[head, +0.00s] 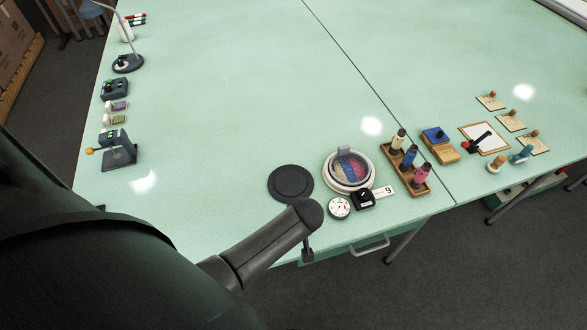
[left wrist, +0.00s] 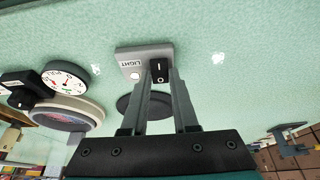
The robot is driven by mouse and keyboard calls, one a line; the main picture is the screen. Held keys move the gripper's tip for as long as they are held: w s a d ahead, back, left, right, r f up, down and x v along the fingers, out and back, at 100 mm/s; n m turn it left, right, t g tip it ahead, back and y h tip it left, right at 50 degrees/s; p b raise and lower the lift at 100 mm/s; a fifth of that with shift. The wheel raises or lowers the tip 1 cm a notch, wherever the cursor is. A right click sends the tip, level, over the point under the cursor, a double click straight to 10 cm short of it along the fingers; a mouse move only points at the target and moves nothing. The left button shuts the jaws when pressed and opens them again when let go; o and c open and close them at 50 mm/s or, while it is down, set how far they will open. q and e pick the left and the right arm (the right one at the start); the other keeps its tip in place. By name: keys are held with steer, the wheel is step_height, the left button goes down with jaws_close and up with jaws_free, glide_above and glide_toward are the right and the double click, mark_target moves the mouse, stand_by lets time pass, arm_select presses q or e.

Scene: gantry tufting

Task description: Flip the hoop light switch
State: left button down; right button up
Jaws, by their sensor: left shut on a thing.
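The light switch (left wrist: 126,56) is a pale grey box marked LIGHT, with a small pale round lamp and a black rocker (left wrist: 159,70) marked I and O. It shows in the left wrist view; my arm hides it in the head view. My left gripper (left wrist: 163,84) has its two fingers at either side of the rocker and is shut on the switch there. Which way the rocker is tilted I cannot tell. The round hoop (head: 349,170) with coloured stripes lies on the green table, and it also shows in the left wrist view (left wrist: 58,116). My right gripper is out of view.
A dark disc (head: 290,184) lies left of the hoop. A white dial (head: 339,207) and a small black box (head: 363,199) stand in front of it. A wooden rack (head: 405,170) with spools is to its right. The table's middle is clear.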

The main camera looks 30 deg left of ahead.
arm_select(q)
steer(key=shift+w+a+r+g+h+p, duration=0.1)
steer(key=shift+a+r+g+h+p, duration=0.1)
steer(key=shift+g+h+p, duration=0.55)
steer(key=shift+w+p, duration=0.1)
steer(key=shift+p, duration=0.35)
steer(key=shift+w+a+f+g+h, duration=0.1)
steer(key=shift+a+f+g+h, duration=0.1)
steer(key=shift+g+h, duration=0.55)
steer(key=shift+h, duration=0.2)
steer(key=c, duration=0.7)
jaws_free()
